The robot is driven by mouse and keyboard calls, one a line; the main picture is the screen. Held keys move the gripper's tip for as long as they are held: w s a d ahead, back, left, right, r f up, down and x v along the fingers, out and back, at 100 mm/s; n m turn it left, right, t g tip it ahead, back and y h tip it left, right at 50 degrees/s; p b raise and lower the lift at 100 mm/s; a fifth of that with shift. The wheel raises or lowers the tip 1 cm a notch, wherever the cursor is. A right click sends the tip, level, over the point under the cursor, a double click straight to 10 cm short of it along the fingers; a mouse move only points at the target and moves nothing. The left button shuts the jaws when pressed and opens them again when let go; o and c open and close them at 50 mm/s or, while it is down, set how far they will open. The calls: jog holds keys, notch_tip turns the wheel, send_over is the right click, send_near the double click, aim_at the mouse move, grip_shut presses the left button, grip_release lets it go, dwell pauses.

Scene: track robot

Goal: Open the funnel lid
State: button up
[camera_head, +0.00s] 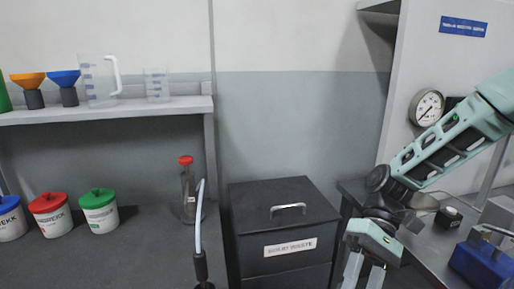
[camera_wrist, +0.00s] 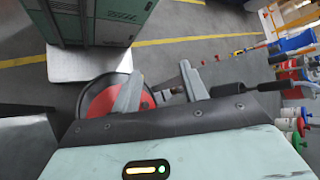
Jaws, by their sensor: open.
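In the head view my gripper (camera_head: 363,275) hangs at the lower right, pointing down, right of the dark waste box; its fingertips are cut by the frame edge. In the wrist view my gripper (camera_wrist: 161,86) is open with nothing held between its fingers. A dark rod or handle (camera_wrist: 228,89) extends right of the fingers. An orange funnel (camera_head: 27,79) and a blue funnel (camera_head: 64,77) stand on the shelf.
A dark waste box (camera_head: 284,212) with a top handle stands in the middle. Lidded tubs and a red-capped bottle (camera_head: 188,190) stand on the left bench. A right bench (camera_head: 432,245) holds instruments and a blue box (camera_head: 482,263). The wrist view shows open floor (camera_wrist: 205,50).

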jog(key=s+a+r+n+t+h, duration=0.2)
jog(key=s+t+h, duration=0.1)
jog(key=s+t, duration=0.1)
jog(key=s+a+r+n+t+h, duration=0.2)
jog(key=s+t, duration=0.1)
jog(key=s, duration=0.4)
jog(key=shift+a+t+h, duration=0.15)
jog(key=shift+t+h, duration=0.25)
jog(key=shift+o, duration=0.2)
jog(key=shift+s+r+t, duration=0.3)
jog(key=shift+s+t, duration=0.2)
jog(key=shift+s, duration=0.05)
